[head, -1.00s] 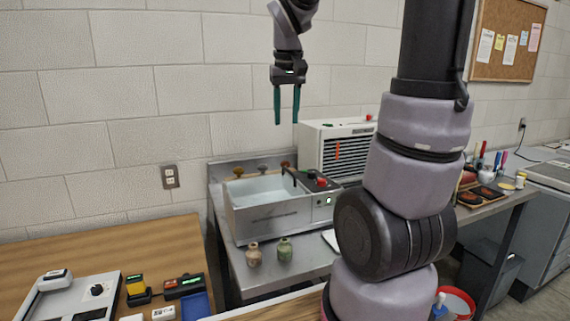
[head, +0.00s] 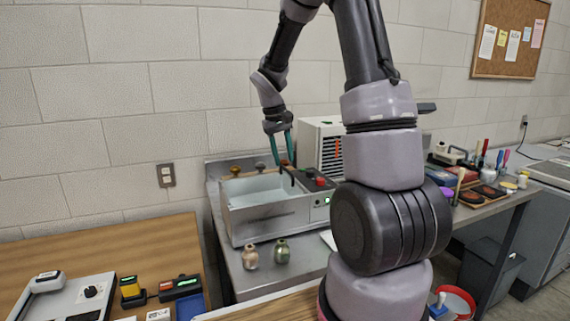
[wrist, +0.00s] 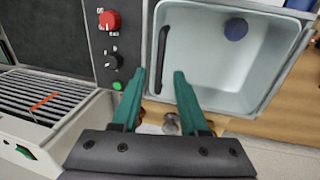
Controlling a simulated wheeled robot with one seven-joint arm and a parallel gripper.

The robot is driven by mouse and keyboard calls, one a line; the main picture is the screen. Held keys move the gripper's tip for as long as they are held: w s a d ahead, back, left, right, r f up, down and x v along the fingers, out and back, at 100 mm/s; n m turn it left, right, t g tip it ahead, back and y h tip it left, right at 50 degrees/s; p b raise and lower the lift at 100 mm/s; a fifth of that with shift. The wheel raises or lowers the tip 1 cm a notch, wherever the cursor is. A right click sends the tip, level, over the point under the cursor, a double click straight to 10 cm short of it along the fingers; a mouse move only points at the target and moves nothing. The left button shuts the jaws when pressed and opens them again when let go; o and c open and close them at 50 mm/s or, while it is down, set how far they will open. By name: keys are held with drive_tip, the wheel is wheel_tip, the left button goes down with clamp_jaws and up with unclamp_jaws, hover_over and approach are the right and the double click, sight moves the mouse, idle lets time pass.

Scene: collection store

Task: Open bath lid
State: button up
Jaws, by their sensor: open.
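The bath (head: 265,219) is a steel box on the metal bench, with a pale, blue-white top area and a control panel at its right. A black bar handle (head: 290,178) stands at the panel end; it also shows in the wrist view (wrist: 162,58). I cannot tell whether a clear lid covers the basin (wrist: 215,65). My gripper (head: 283,162) points down above the handle, open and empty. In the wrist view my gripper (wrist: 158,73) has its green fingers spread, with the handle just beyond and between the tips. Contact is not visible.
A red knob (wrist: 109,20) sits on the panel. A white vented unit (head: 318,140) stands behind, close to my gripper. Two small vases (head: 281,251) stand in front of the bath. A wooden table (head: 130,245) is at left. My arm hides part of the bench.

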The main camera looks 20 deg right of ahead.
drive_tip(key=shift+d+f, duration=0.15)
drive_tip(key=shift+f, duration=0.55)
drive_tip(key=shift+d+f, duration=0.15)
drive_tip(key=shift+f, duration=0.5)
clamp_jaws()
idle(0.4)
